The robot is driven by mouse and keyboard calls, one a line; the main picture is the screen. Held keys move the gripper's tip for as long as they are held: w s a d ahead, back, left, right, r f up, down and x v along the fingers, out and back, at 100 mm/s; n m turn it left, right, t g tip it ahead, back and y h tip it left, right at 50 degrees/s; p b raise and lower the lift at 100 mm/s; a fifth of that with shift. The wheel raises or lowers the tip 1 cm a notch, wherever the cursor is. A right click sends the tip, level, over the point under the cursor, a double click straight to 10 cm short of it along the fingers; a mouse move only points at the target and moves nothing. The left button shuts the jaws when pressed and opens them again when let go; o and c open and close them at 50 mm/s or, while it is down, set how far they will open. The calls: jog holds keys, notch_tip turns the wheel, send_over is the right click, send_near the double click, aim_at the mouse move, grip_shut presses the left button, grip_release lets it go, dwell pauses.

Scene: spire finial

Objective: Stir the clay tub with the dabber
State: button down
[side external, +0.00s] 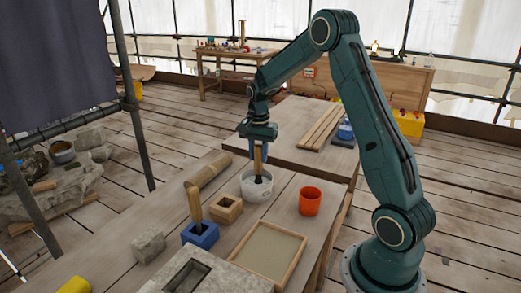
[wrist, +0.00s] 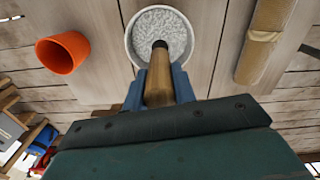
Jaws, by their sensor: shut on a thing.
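The clay tub (side external: 249,193) is a round pale grey tub on the wooden table. In the wrist view its rim (wrist: 129,45) rings speckled grey clay (wrist: 160,22). My gripper (side external: 257,154) is above the tub, its blue fingers shut on the dabber (side external: 258,161). The dabber has a wooden handle, seen between the fingers (wrist: 159,85) in the wrist view, and a dark tip. It hangs about upright with its tip inside the tub's rim. I cannot tell how deep the tip sits in the clay.
An orange cup (side external: 309,202) stands right of the tub, and a brown roll (side external: 207,173) lies left. A hollow wooden block (side external: 227,210) and a blue block (side external: 200,236) holding an upright wooden piece are nearby. A framed tray (side external: 267,252) and a hollowed stone (side external: 215,280) are in front.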

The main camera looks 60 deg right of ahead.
jog(key=shift+w+a, duration=0.3)
jog(key=shift+w, duration=0.3)
jog(key=shift+a, duration=0.65)
jog(key=shift+s+a, duration=0.3)
jog(key=shift+s, duration=0.3)
